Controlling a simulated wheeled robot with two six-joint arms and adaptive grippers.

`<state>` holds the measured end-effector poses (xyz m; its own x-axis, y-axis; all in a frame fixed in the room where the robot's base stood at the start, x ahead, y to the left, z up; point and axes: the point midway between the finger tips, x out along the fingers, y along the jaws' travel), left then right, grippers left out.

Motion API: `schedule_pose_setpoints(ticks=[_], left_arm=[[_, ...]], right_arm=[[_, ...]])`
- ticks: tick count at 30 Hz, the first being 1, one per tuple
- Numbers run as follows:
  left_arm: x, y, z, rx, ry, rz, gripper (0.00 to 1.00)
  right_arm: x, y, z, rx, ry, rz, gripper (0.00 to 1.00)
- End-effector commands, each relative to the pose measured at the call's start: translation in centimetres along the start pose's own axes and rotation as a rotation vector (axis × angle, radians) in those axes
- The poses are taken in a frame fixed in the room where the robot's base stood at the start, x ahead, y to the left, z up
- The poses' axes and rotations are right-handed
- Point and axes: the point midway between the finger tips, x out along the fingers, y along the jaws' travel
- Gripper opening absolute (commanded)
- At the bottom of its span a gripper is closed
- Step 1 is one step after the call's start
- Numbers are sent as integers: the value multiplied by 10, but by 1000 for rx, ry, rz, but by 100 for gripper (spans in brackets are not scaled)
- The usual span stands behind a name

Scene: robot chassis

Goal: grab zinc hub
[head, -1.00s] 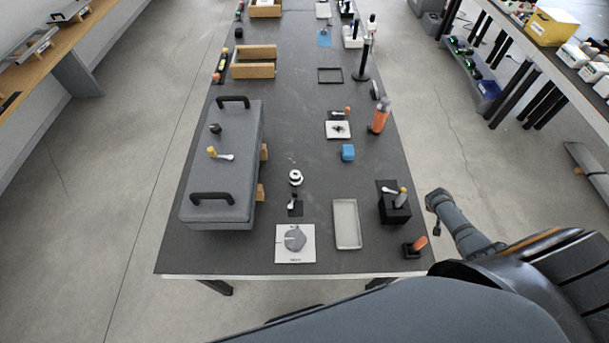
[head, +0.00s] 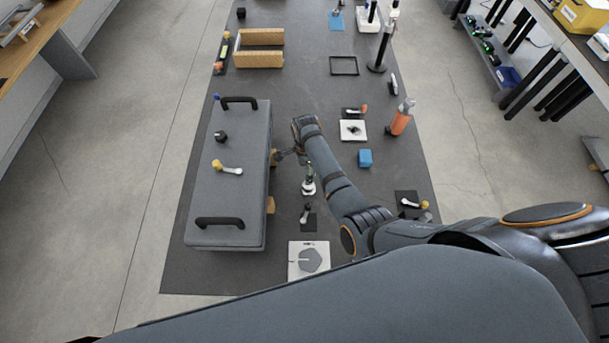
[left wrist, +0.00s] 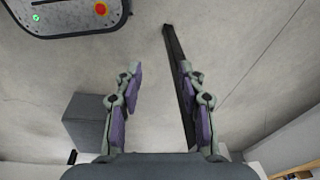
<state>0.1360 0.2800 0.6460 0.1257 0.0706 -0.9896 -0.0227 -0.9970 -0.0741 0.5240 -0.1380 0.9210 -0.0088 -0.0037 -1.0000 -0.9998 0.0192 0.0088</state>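A small silver, ring-shaped hub (head: 308,187), which I take for the zinc hub, stands on the dark table right of the grey case. My right arm reaches over the table from the right. My right gripper (head: 291,156) is small and dark in the head view, just behind the hub and close to the case's right side. Whether it touches the hub or how far its fingers are apart is unclear. My left gripper (left wrist: 160,75) is open and empty in the left wrist view, with floor behind it. It is outside the head view.
The grey case (head: 235,180) with black handles fills the table's left side. A white plate with a grey pentagon (head: 310,260), a blue block (head: 365,157) and an orange bottle (head: 401,118) lie around my right arm. A wooden holder (head: 258,49) stands farther back.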

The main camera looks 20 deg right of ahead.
Motion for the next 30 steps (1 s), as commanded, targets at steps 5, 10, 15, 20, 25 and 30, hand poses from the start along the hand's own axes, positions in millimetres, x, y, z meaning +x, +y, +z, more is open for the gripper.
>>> schedule_pose_setpoints(ticks=[5, 10, 15, 20, 25, 30], left_arm=[[5, 0, 21, 1, -28, 0, 40], [29, 3, 48, 3, -64, 1, 40], [50, 5, 51, 3, -63, 1, 40], [50, 4, 24, 1, -25, 0, 40], [72, 6, 18, 1, -10, 0, 40], [102, 9, 38, 2, -34, 1, 40]], right_arm=[[7, 1, 1, 0, -2, 2, 74], [39, 1, 1, 0, -1, 3, 74], [57, 1, 0, 0, -1, 1, 74], [56, 1, 0, -1, -1, 1, 74], [78, 4, 0, -1, -1, 1, 74], [105, 6, -1, -1, -1, 1, 74]])
